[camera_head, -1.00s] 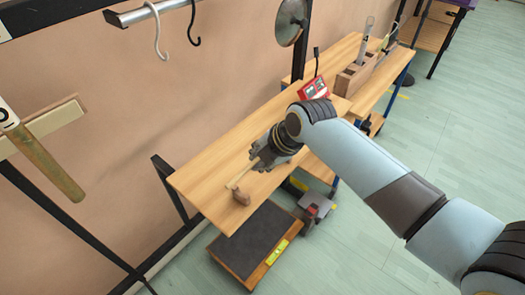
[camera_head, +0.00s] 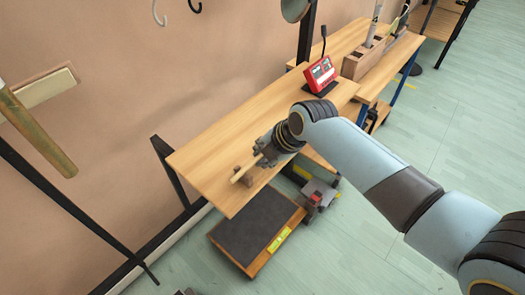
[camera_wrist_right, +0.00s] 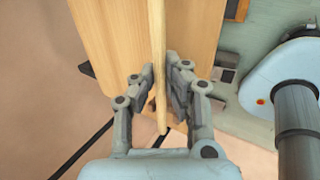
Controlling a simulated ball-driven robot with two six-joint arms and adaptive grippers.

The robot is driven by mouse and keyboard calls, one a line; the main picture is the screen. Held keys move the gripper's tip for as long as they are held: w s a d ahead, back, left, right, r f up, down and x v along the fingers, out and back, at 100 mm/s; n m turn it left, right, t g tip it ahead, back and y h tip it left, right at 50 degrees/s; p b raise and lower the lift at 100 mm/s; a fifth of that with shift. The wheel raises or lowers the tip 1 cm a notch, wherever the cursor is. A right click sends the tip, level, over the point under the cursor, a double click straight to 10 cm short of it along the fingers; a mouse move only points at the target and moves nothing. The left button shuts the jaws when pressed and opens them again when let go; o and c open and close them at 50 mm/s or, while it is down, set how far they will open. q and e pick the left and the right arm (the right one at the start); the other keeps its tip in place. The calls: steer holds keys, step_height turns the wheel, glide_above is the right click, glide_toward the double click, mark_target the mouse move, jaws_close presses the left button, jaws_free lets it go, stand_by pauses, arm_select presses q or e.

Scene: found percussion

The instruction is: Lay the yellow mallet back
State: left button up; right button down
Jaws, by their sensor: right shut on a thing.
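My right gripper (camera_head: 262,158) is shut on a pale wooden stick (camera_head: 240,174), the mallet's handle, over the near end of the wooden bench. In the right wrist view the stick (camera_wrist_right: 158,45) runs between the two fingers (camera_wrist_right: 165,90) and leaves the picture at the top; I see no mallet head. In the head view the handle's end overlaps a small brown wooden block (camera_head: 247,180) on the bench. I cannot tell whether the stick touches the block. My left gripper is out of view.
The wooden bench (camera_head: 215,165) is bare to the left of the gripper. A red device (camera_head: 320,75) stands farther back, with a wooden holder (camera_head: 355,65) behind it. A dark-topped low platform (camera_head: 255,228) stands on the floor below. A brass tube (camera_head: 38,133) hangs at left.

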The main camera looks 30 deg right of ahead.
steer(key=shift+f, duration=0.3)
stand_by(0.5)
steer(key=c, duration=1.4)
jaws_free()
steer(key=shift+o, duration=0.2)
steer(key=v, duration=1.2)
